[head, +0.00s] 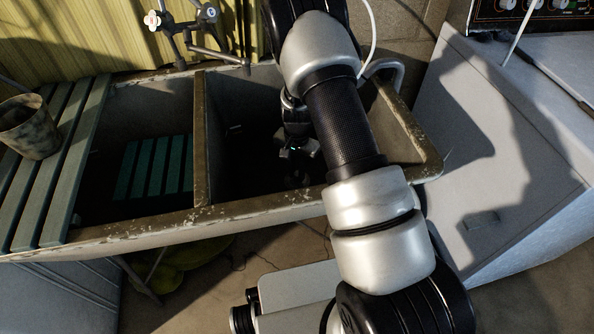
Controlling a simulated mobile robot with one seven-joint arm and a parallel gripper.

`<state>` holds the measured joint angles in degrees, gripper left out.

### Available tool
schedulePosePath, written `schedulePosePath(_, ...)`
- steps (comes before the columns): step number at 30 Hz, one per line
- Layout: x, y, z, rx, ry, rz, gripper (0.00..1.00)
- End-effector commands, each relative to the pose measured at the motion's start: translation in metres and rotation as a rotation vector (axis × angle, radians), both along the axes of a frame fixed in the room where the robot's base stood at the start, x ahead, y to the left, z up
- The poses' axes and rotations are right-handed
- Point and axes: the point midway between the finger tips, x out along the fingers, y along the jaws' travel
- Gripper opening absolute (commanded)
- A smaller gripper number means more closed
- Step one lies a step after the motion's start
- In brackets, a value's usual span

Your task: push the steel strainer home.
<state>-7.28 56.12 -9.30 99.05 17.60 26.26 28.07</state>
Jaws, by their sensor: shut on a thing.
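My gripper (297,160) reaches down into the right basin of the old double sink (232,213). It is small, dark and in deep shadow, partly behind my own arm. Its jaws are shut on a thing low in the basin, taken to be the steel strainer. The strainer itself and the drain under it cannot be made out in the dark, so I cannot tell how it sits in the drain.
A divider (199,130) separates the basins. The left one holds green slats (155,168); a slatted board (62,165) with a worn cup (29,127) lies across its left end. A faucet (180,22) stands behind. A white appliance (500,150) stands right.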

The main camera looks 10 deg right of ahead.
Motion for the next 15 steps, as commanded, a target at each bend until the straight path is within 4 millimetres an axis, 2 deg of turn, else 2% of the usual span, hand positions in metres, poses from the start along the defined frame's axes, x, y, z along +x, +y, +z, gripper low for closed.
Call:
schedulePosePath(9,0.0001,0.0,-0.0011,-0.001,-0.001,0.0,0.0)
schedulePosePath(10,0.0001,0.0,-0.0011,-0.001,-0.001,0.0,0.19)
schedulePosePath(13,0.0001,0.0,-0.0011,0.0,0.0,0.0,0.36)
schedulePosePath(15,0.0001,0.0001,-0.0011,0.0,0.0,0.0,0.39)
